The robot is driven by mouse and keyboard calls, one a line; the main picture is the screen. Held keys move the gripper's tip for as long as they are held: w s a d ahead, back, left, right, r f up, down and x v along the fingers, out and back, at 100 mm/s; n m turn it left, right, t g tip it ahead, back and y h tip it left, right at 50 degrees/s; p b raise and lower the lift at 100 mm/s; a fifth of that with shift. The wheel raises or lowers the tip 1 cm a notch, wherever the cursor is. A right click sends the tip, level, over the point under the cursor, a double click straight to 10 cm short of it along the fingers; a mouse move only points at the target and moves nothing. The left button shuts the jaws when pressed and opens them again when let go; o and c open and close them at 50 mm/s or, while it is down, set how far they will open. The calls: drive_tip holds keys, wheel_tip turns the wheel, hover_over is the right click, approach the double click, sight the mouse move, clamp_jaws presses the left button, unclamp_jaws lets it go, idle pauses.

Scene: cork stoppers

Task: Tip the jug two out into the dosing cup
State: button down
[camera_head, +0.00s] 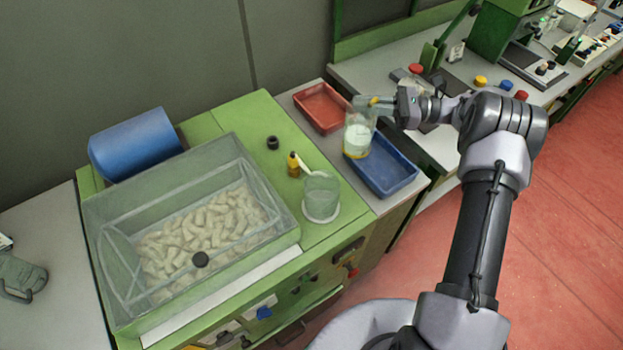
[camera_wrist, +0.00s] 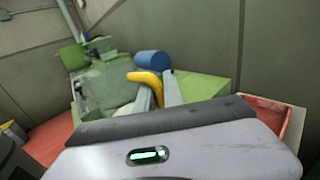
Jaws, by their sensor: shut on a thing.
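My gripper (camera_head: 378,102) is shut on a clear jug (camera_head: 358,140) with a yellow handle, which I take as jug two. The jug looks about upright, with white contents in its lower part, over the left end of the blue tray. In the wrist view the yellow handle (camera_wrist: 148,82) lies between my fingers (camera_wrist: 158,98); the jug's body is hard to make out there. A clear cup (camera_head: 321,198), probably the dosing cup, stands on the green machine top, left of and nearer than the jug. A pale round shape shows at its base.
A clear bin (camera_head: 190,245) of pale stoppers and a blue cylinder (camera_head: 135,143) are at left. A red tray (camera_head: 322,108) is behind the jug; the blue tray (camera_head: 390,178) is below.

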wheel_tip(320, 180, down, 9)
drive_tip(key=b, duration=0.8)
drive_tip(key=shift+d+f+b, duration=0.15)
drive_tip(key=shift+d+b, duration=0.15)
drive_tip(key=shift+s, duration=0.15)
